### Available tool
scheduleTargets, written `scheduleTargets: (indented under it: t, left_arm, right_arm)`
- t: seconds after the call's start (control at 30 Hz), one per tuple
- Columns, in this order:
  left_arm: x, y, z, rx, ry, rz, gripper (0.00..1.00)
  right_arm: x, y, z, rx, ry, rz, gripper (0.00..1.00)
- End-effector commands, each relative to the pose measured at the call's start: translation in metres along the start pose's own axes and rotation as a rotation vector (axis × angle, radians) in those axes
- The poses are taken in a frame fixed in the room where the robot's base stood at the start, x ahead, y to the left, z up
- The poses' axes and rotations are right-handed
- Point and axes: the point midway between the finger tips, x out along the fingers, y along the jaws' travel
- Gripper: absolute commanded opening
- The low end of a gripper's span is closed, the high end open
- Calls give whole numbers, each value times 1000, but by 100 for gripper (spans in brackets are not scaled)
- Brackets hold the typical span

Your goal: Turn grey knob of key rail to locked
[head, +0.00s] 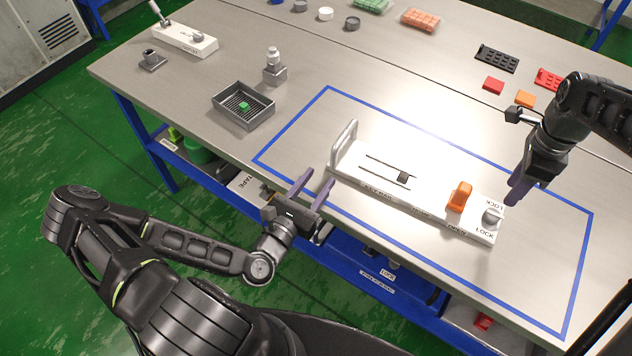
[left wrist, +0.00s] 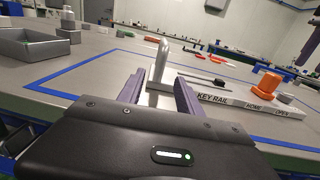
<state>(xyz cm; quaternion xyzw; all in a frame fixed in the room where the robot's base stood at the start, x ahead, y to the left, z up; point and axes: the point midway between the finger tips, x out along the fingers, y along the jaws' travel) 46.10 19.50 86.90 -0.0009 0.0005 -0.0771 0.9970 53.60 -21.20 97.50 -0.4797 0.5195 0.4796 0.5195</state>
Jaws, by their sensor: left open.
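The key rail (head: 415,207) is a long white block inside the blue outline on the table, with a slot, a dark slider and a pale upright handle (head: 345,143) at its left end. An orange knob (head: 459,197) stands toward its right end. The grey knob (head: 491,217) sits at the far right end beside LOCK lettering. My left gripper (head: 312,190) is open and empty at the left end of the rail, near the handle; the left wrist view shows the handle (left wrist: 161,62) beyond its fingers. My right gripper (head: 517,190) is above the rail's right end, close to the grey knob; its finger gap is not clear.
A grey tray (head: 243,119) with a green piece and a metal bottle-like part (head: 274,67) stand left of the outline. Red blocks (head: 493,86) and a black rack (head: 497,59) lie behind. The table inside the outline is otherwise clear.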

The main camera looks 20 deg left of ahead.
Motion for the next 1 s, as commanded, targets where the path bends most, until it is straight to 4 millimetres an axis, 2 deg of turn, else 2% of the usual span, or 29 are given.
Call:
scheduleTargets:
  t: [0.17,0.4,0.6,0.93,1.0]
  left_arm:
    - [16,-1,0,2,-2,-3,42]
    - [51,-1,1,2,-2,-2,42]
    - [72,-1,0,3,-2,-2,42]
    - [76,0,0,2,-1,-1,42]
    - [76,0,0,2,-1,-1,37]
  right_arm:
    - [0,0,0,0,0,0,36]
    - [0,0,0,0,0,0,36]
    - [0,0,0,0,0,0,36]
    - [0,0,0,0,0,0,36]
    - [0,0,0,0,0,0,36]
